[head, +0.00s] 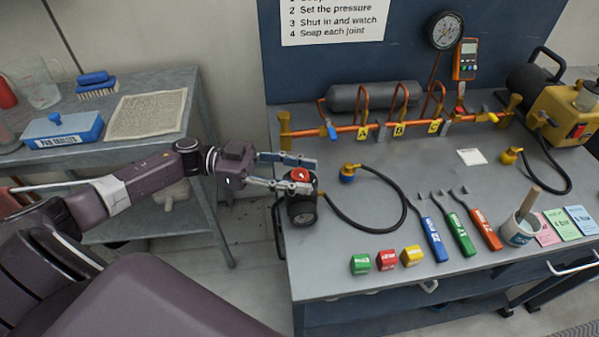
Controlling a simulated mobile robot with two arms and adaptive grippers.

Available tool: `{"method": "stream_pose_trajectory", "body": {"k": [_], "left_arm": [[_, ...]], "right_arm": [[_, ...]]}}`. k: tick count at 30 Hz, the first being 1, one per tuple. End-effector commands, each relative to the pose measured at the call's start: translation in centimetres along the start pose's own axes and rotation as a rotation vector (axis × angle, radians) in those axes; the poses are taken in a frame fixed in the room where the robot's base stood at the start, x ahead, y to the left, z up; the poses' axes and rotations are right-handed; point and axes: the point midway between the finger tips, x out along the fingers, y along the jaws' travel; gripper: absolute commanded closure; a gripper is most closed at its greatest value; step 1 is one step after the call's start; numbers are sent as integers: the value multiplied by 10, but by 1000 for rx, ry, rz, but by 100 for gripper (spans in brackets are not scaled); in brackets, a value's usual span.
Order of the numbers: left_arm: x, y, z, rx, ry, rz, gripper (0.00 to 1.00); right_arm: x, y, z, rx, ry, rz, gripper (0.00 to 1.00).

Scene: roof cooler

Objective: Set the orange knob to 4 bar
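The orange knob (300,174) sits on top of a dark round regulator with a gauge (302,211), at the left edge of the workbench in the head view. My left gripper (297,173) reaches in from the left with its fingers apart, one on the far side of the knob and one on the near side. The near finger partly covers the knob, and I cannot tell whether both fingers touch it. The gauge reading is too small to make out. My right gripper is not in view.
A black hose (378,222) runs by the regulator to a blue-and-yellow fitting (348,174). Green (361,264), red (387,260) and yellow (412,256) blocks lie near the front edge. A copper manifold (375,129) and large gauge (445,31) are at the back.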

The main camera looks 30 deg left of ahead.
Motion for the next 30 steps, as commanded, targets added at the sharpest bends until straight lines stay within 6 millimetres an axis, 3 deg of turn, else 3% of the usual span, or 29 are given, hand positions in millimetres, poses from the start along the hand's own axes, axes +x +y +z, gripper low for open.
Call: {"method": "stream_pose_trajectory", "body": {"k": [12,24,30], "left_arm": [[-8,-1,0,1,-1,-2,54],[-87,-1,0,0,-2,-3,54],[-113,-1,0,1,-1,-1,54]], "right_arm": [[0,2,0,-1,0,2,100],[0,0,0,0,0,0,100],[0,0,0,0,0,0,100]]}}
